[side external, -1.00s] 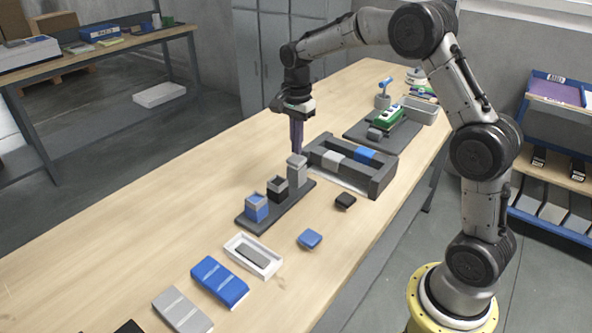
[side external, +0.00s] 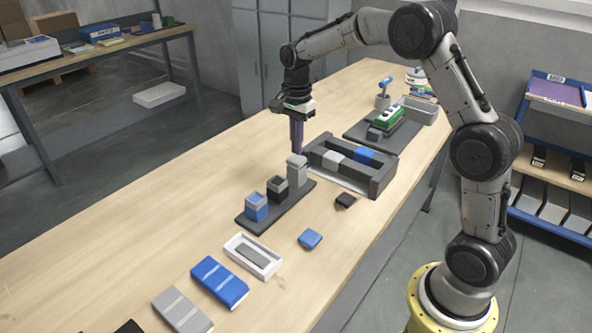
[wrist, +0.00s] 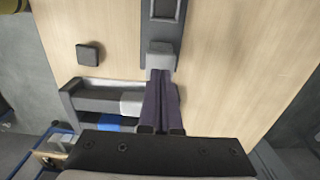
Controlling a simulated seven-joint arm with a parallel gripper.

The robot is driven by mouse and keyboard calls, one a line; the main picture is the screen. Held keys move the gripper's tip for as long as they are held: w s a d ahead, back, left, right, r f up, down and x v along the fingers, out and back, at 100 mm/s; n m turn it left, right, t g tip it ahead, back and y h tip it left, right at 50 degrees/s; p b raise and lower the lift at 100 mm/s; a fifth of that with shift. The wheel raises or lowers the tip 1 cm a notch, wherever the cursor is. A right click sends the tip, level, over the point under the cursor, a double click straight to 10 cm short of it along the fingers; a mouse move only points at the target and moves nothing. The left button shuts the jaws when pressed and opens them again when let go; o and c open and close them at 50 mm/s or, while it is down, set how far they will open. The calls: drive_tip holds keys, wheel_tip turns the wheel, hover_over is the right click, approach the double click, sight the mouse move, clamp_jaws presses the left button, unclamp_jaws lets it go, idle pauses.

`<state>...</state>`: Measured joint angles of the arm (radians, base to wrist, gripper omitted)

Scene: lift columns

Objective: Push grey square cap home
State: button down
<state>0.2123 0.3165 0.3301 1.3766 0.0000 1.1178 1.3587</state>
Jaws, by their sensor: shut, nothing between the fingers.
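The grey square cap (side external: 297,160) sits on top of the grey column (side external: 297,176), at the far end of a dark base plate (side external: 250,227). I cannot tell whether it is fully seated. The cap also shows in the wrist view (wrist: 160,56), just ahead of the fingertips. My gripper (side external: 297,152) points down with its purple fingers shut and empty. Its tips are at the cap's top, on the far side; I cannot tell whether they touch. In the wrist view the fingers (wrist: 160,78) partly cover the cap.
A black column (side external: 277,189) and a blue column (side external: 256,208) stand on the same plate. A blue cap (side external: 310,239) and a black cap (side external: 345,201) lie on the table. A dark tray (side external: 376,181) holding grey and blue blocks stands close to the right. The table's left side is clear.

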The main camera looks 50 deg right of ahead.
sight(296, 158)
drive_tip(key=shift+f, duration=0.9)
idle(0.8)
wheel_tip(296, 158, up, 8)
drive_tip(key=shift+r, duration=0.25)
idle(0.7)
idle(0.3)
